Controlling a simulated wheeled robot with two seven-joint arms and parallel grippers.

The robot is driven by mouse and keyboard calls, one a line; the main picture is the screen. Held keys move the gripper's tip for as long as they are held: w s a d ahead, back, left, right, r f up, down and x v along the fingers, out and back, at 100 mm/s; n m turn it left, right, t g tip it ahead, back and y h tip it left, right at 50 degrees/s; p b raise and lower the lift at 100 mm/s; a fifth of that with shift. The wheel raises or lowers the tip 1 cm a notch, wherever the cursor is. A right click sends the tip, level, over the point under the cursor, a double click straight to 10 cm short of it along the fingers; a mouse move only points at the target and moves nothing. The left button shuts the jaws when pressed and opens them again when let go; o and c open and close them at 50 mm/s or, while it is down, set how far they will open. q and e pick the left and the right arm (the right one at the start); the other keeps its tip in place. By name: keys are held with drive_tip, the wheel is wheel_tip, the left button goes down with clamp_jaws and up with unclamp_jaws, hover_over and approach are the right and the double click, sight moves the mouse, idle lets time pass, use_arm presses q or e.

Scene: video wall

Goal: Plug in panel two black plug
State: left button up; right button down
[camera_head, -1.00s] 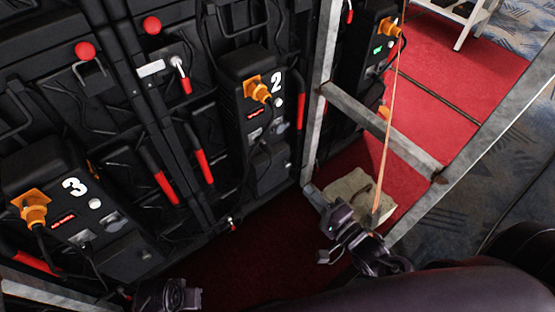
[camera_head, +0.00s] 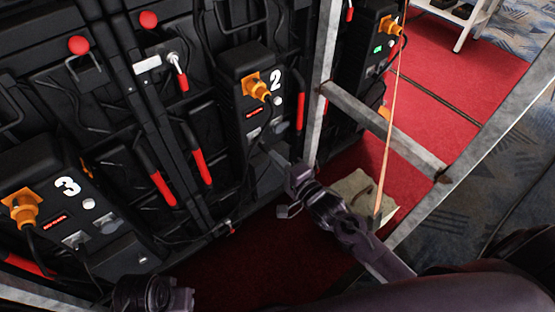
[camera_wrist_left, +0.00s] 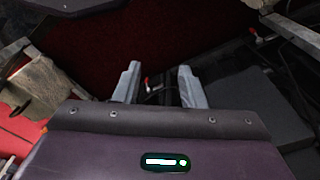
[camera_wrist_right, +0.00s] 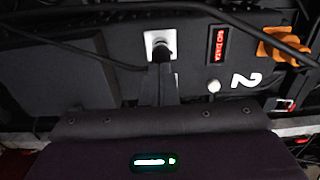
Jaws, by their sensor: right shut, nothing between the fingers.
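Panel two's black box (camera_head: 250,90) stands upright in the head view, marked with a white 2, with an orange plug (camera_head: 256,87) in its upper part. My right gripper (camera_head: 272,152) is shut and empty at the lower part of this box. In the right wrist view its closed fingers (camera_wrist_right: 165,82) point at a white square socket (camera_wrist_right: 151,52). A black plug-like shape (camera_wrist_right: 161,46) sits at that socket, just beyond the fingertips; contact and how deep it sits are unclear. My left gripper (camera_wrist_left: 158,82) is open and empty, low over the dark floor.
Panel three's box (camera_head: 45,190) is at the left. A grey metal frame (camera_head: 385,130) stands right of panel two, with a taut strap (camera_head: 390,140) and a beige bag (camera_head: 362,190) by it. Loose black cables hang along the wall.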

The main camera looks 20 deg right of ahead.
use_arm(q)
wheel_tip(320, 180, down, 2)
drive_tip(key=shift+w+f+p, duration=0.15)
drive_tip(key=shift+f+p, duration=0.05)
drive_tip(key=shift+p, duration=0.15)
use_arm(e)
drive_tip(key=shift+x, duration=0.75)
drive_tip(key=shift+r, duration=0.15)
